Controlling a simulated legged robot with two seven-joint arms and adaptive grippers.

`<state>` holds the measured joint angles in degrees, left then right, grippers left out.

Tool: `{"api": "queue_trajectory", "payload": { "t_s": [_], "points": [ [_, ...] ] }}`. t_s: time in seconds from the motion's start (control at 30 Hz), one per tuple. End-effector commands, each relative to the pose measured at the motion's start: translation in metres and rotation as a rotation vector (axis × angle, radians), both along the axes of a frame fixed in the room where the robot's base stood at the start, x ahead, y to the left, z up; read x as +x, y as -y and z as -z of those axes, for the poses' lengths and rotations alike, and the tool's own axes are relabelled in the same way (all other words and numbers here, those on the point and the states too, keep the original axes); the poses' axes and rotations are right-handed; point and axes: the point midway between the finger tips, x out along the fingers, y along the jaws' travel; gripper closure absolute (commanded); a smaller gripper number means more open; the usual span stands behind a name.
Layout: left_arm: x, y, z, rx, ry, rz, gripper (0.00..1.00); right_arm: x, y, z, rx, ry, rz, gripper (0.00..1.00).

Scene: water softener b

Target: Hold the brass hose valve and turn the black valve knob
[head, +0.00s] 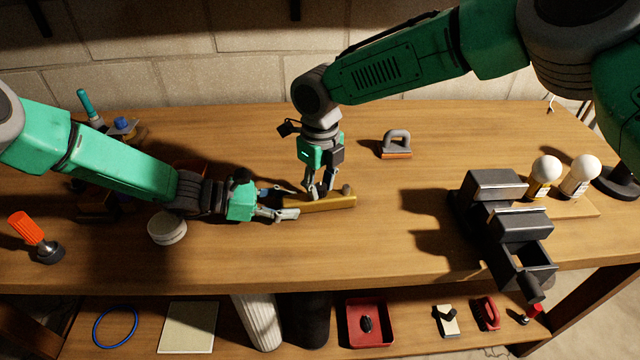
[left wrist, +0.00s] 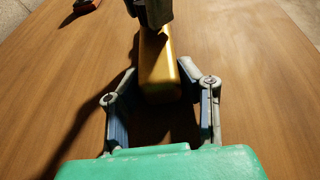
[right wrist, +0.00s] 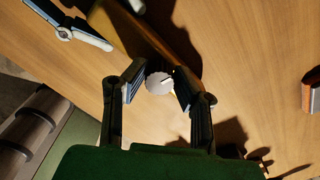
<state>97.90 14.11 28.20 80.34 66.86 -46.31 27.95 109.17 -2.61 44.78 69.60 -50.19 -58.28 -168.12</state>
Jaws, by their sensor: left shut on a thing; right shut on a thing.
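The brass hose valve (head: 325,203) lies on the table as a long gold bar. My left gripper (head: 287,203) comes from the left, its fingers on either side of the valve's near end; the valve (left wrist: 158,70) also shows in the left wrist view. My right gripper (head: 321,192) points down over the valve. In the right wrist view its fingers (right wrist: 157,85) stand either side of a round, slotted knob (right wrist: 158,83), which looks pale grey here. The knob's contact with the fingers is partly hidden in the head view.
A grey-handled block (head: 397,145) stands behind to the right. A dark vise-like device (head: 510,220) and two white bulbs (head: 565,175) are at the right. A white round tin (head: 167,228) and an orange-handled tool (head: 33,235) are at the left.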

Motion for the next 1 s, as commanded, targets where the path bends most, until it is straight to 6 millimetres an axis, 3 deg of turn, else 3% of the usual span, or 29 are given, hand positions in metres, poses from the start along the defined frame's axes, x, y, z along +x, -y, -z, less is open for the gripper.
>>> {"api": "queue_trajectory", "payload": {
  "t_s": [0.27,0.3,0.37,0.77,1.0],
  "points": [
    [-0.002,0.0,0.004,0.003,-0.006,0.0,1.0,-0.002,-0.001,0.002,0.007,-0.008,-0.164,0.9],
    [-0.002,0.0,0.004,0.003,-0.006,0.0,1.0,-0.001,0.0,0.001,0.003,-0.006,-0.17,0.72],
    [-0.002,0.0,0.004,0.003,-0.006,0.0,1.0,-0.001,-0.001,0.001,0.0,-0.004,-0.169,0.52],
    [-0.002,-0.001,0.004,0.002,-0.005,0.002,1.0,0.0,-0.001,-0.005,0.001,-0.001,-0.166,0.52],
    [-0.002,-0.001,0.004,0.002,-0.005,0.002,1.0,0.001,-0.002,-0.047,0.001,0.0,-0.165,0.52]
  ]
}}
